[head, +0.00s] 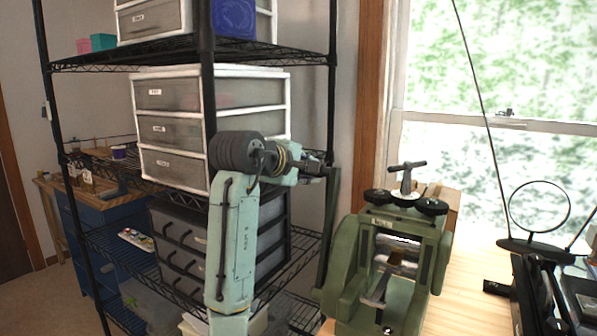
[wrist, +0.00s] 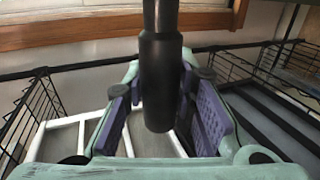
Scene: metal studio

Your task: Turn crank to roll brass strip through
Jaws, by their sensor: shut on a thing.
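The green rolling mill (head: 377,300) stands on the wooden bench, with a small T-handle (head: 406,170) and two black knobs on top. Its dark green crank arm (head: 328,225) runs roughly upright along the mill's left side. My gripper (head: 312,168) is at the arm's upper end. In the wrist view, the black crank handle (wrist: 160,80) lies between the purple pads of my gripper (wrist: 158,108), which is shut on it. Shiny rollers show in the mill's opening, with a brownish piece (head: 394,264) that may be the brass strip; I cannot tell how far through it is.
A black wire shelf (head: 207,70) with drawer units (head: 172,165) stands close behind and left of my arm. A window is behind the bench. A round magnifier or ring (head: 539,210) on a dark stand is at right. Bare bench top (head: 462,270) shows right of the mill.

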